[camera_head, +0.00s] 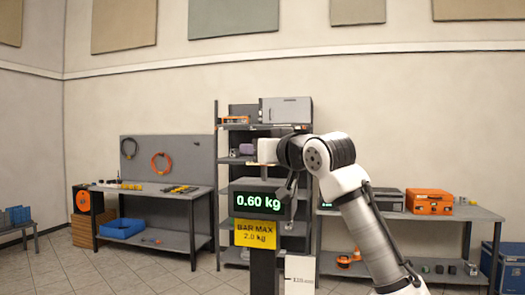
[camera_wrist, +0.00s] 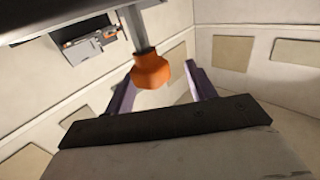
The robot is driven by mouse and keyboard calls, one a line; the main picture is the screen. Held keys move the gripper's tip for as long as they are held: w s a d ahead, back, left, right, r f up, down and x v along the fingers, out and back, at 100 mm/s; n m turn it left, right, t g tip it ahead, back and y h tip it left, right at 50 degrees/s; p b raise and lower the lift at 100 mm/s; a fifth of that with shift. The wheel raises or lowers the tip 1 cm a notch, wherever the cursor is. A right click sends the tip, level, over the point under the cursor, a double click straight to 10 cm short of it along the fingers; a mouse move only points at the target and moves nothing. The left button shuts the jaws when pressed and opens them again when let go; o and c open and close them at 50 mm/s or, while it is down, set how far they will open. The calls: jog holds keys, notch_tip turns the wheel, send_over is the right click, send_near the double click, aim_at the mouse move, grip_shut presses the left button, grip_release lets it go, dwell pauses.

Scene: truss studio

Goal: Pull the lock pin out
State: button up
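An orange knob (camera_wrist: 151,70) on a grey shaft (camera_wrist: 137,28) shows in the wrist view; it may be the lock pin's head, but I cannot tell for sure. My gripper (camera_wrist: 160,80) is open, with one purple finger to each side of the knob in the picture. I see a gap on both sides and no contact. I cannot make out the pin there.
A yellow sign reading BAR MAX 2.0 kg (camera_head: 256,234) is below the display on a dark post. Behind stand a grey shelf rack (camera_head: 217,150), a left workbench (camera_head: 150,192) with a pegboard, and a right bench (camera_head: 455,214) with an orange case (camera_head: 429,202). Tiled floor at left is clear.

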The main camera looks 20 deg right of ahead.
jog(key=shift+d+f, duration=0.2)
jog(key=shift+d, duration=0.05)
jog(key=shift+s+d+f, duration=0.1)
jog(key=shift+s, duration=0.2)
jog(key=s+d+b, duration=0.2)
jog(key=s+b, duration=0.2)
jog(key=s, duration=0.9)
jog(key=shift+d+b, duration=0.2)
jog(key=shift+b, duration=0.15)
jog(key=shift+w, duration=0.1)
